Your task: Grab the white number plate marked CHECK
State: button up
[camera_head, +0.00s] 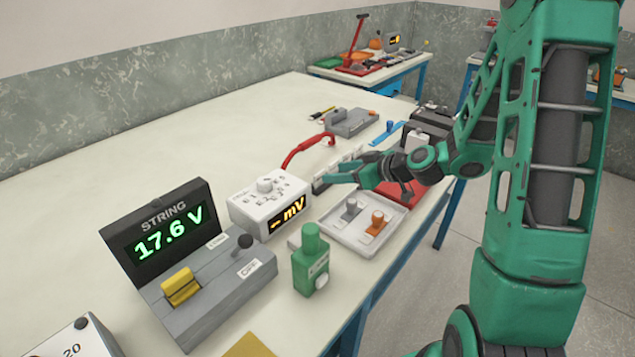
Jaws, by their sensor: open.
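My gripper (342,176) is open, its green fingers pointing left over the middle of the bench, low beside a dark rack with small white plates (350,164). The fingers partly cover this rack. The writing on these white plates is too small to read, so I cannot tell which one, if any, is marked CHECK. I see nothing held between the fingers.
A white mV meter (270,200) stands just left of my gripper, and a white tray (338,226) with two knobs lies in front. The bench's left back is clear.

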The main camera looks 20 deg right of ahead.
aim_at(321, 174)
jog(key=x, duration=0.8)
jog(key=shift+w+f, duration=0.3)
jog(key=shift+f, duration=0.05)
jog(key=shift+c, duration=0.2)
jog(key=c, duration=0.7)
